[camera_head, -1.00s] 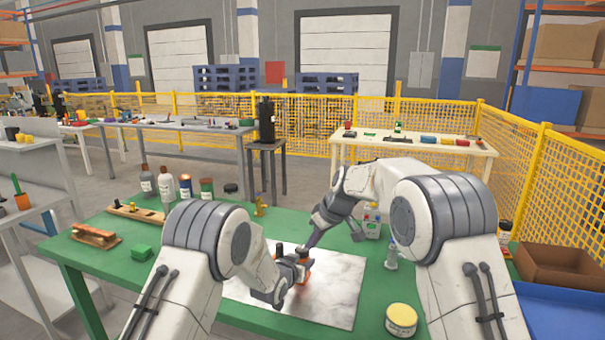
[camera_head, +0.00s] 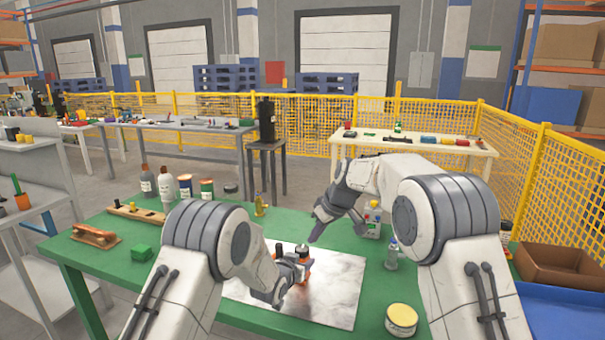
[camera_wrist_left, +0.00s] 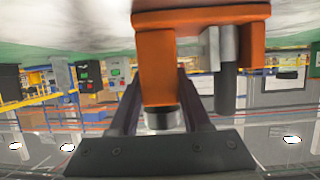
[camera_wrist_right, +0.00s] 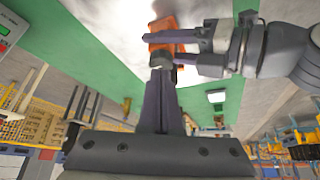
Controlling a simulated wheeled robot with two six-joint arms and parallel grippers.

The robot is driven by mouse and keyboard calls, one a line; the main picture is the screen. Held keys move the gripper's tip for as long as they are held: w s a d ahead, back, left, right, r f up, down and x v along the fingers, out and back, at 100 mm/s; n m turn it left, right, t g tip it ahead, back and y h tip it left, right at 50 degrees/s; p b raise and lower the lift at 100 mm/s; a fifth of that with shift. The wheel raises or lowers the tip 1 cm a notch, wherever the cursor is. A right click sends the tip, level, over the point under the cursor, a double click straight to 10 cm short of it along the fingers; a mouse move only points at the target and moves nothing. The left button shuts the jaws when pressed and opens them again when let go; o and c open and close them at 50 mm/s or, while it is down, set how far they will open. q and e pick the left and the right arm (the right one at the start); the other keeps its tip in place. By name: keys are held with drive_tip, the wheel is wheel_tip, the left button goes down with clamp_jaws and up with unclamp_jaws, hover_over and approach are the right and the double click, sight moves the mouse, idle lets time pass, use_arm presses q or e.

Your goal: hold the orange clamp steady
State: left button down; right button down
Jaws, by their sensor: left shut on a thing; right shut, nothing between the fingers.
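The orange clamp (camera_head: 304,268) stands on the pale metal plate on the green table. It fills the top of the left wrist view (camera_wrist_left: 157,62) and also shows in the right wrist view (camera_wrist_right: 163,28), with a dark knob on it. My left gripper (camera_head: 292,266) is shut on the clamp from its left side; its dark fingers reach the clamp in the left wrist view. My right gripper (camera_head: 318,232) is shut and empty, raised behind the clamp and apart from it. Its closed fingertips show in the right wrist view (camera_wrist_right: 160,85).
The metal plate (camera_head: 335,300) lies bare around the clamp. A yellow-lidded jar (camera_head: 401,320) and a small clear bottle (camera_head: 392,256) stand to the right. A white bottle (camera_head: 373,220) stands behind my right arm.

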drive_tip(key=shift+f, duration=2.55)
drive_tip(key=shift+w+a, duration=0.3)
use_arm(q)
drive_tip(key=shift+d, duration=0.15)
use_arm(e)
drive_tip(key=shift+s+a, duration=0.1)
drive_tip(key=shift+a, duration=0.1)
approach(307, 257)
drive_tip(key=shift+w+a+r, duration=0.4)
drive_tip(key=shift+w+a, duration=0.3)
drive_tip(key=shift+w, duration=0.1)
use_arm(q)
drive_tip(key=shift+c, duration=1.4)
unclamp_jaws()
